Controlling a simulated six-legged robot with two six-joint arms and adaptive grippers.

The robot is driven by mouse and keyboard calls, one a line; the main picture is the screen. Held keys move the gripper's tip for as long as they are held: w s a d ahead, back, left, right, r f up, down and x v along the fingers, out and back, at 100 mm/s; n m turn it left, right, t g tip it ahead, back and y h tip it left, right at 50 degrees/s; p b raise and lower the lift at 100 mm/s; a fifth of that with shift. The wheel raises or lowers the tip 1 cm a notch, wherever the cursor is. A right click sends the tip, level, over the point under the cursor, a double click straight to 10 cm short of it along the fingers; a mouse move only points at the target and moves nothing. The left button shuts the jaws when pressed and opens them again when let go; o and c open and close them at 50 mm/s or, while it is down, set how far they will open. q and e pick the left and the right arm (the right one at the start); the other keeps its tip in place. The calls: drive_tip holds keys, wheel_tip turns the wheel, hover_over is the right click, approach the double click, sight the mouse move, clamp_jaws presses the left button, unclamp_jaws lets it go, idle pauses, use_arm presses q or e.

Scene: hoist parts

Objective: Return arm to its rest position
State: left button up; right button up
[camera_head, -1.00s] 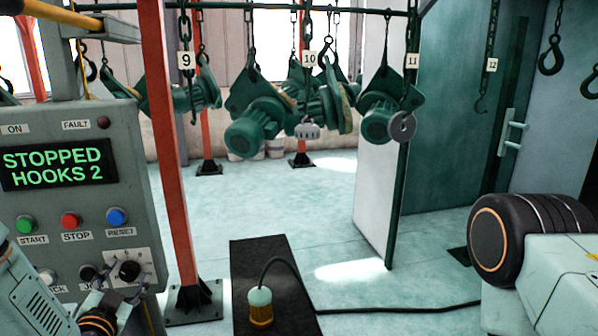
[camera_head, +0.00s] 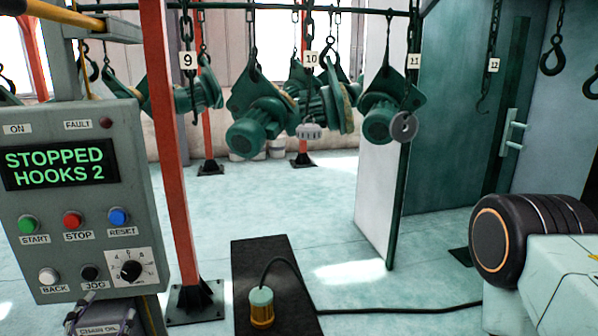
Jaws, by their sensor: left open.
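The grey control panel (camera_head: 75,195) stands at the left. Its display (camera_head: 60,165) reads "STOPPED HOOKS 2". The dial (camera_head: 131,270), the jog button (camera_head: 90,273) and the back button (camera_head: 48,276) now show unobstructed. My left gripper (camera_head: 100,318) shows only in part at the bottom left edge, below the panel and apart from its controls. It is open, and a "CHAIN OIL" label shows between its fingers. Most of my left arm is out of the picture. My right gripper is not in view.
A red post (camera_head: 172,150) stands right of the panel. Green hoist parts (camera_head: 258,115) hang from the overhead rail. A pendant with a yellow base (camera_head: 262,308) rests on a dark mat (camera_head: 250,255), its cable running right.

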use_arm(q)
drive_tip(key=w, duration=0.3)
drive_tip(key=w+a, duration=0.1)
drive_tip(key=w, duration=0.6)
drive_tip(key=shift+w+a+f, duration=0.25)
drive_tip(key=shift+w+a, duration=0.1)
drive_tip(key=shift+a, duration=0.05)
drive_tip(key=shift+s+f+n+b, duration=0.1)
drive_tip(key=shift+f+n+b, duration=0.1)
drive_tip(key=shift+n+b, duration=1.1)
drive_tip(key=n+b, duration=0.4)
drive_tip(key=n, duration=0.1)
drive_tip(key=shift+s+t, duration=0.1)
drive_tip(key=shift+t, duration=0.2)
drive_tip(key=g+h+p, duration=0.1)
drive_tip(key=p, duration=0.1)
approach(129, 274)
drive_tip(key=shift+d+f, duration=1.1)
drive_tip(key=shift+f, duration=0.8)
drive_tip(key=shift+m, duration=0.3)
